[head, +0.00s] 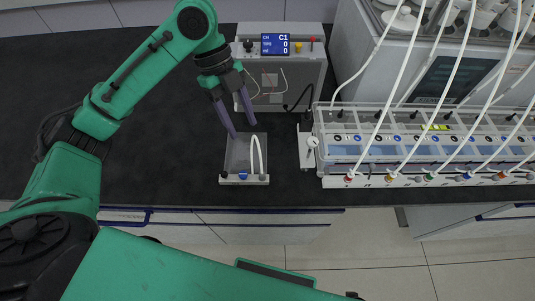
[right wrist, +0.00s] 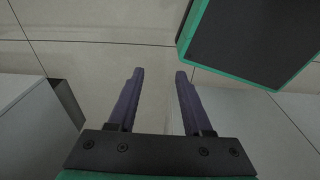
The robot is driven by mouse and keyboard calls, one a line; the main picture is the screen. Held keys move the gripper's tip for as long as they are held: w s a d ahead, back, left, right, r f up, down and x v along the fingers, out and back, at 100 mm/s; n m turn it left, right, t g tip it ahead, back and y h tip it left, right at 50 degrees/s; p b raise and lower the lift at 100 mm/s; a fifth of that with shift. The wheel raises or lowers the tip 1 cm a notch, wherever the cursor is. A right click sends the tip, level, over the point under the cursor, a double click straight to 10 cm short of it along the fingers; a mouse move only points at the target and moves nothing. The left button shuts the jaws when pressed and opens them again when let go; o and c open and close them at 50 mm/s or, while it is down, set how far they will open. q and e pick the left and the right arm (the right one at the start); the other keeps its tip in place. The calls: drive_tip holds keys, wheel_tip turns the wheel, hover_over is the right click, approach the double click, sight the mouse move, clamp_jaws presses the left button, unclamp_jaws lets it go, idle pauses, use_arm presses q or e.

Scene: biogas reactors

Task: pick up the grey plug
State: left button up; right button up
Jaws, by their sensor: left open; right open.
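My left gripper (head: 243,130) is open in the head view, with its two purple fingers pointing down over the back part of a small clear tray (head: 231,160). Nothing shows between the fingers. Small plugs sit along the tray's front edge: a blue plug (head: 243,176) in the middle and dark ones at either side. A white tube arches over the tray's right side. I cannot tell for certain which small piece is the grey plug. My right gripper (right wrist: 159,72) is open and empty in the right wrist view, above the pale floor.
A grey box with a blue display (head: 275,44) stands behind the tray. To the right is a long clear water bath (head: 340,170) with coloured plugs along its front and white tubes rising from it. The dark bench (head: 150,170) is clear on the left.

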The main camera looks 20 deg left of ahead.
sight(262, 173)
use_arm(q)
drive_tip(key=s+d+f, duration=0.1)
drive_tip(key=f, duration=0.1)
drive_tip(key=s+d+f, duration=0.1)
drive_tip(key=s+f, duration=0.1)
drive_tip(key=s+d+f+p, duration=0.1)
drive_tip(key=s+f, duration=0.1)
drive_tip(key=f, duration=0.1)
drive_tip(key=d+f+p, duration=0.1)
drive_tip(key=f, duration=0.1)
drive_tip(key=d+f, duration=0.1)
drive_tip(key=f, duration=0.1)
drive_tip(key=shift+w+d, duration=0.1)
drive_tip(key=shift+w, duration=0.05)
drive_tip(key=shift+d+f, duration=0.15)
drive_tip(key=shift+f, duration=0.15)
drive_tip(key=shift+c, duration=0.3)
clamp_jaws()
use_arm(e)
drive_tip(key=s, duration=0.1)
drive_tip(key=s+r, duration=0.1)
drive_tip(key=s, duration=0.1)
drive_tip(key=s+r, duration=0.1)
drive_tip(key=shift+s+a+r, duration=0.1)
drive_tip(key=shift+s+a, duration=0.1)
drive_tip(key=shift+s, duration=0.2)
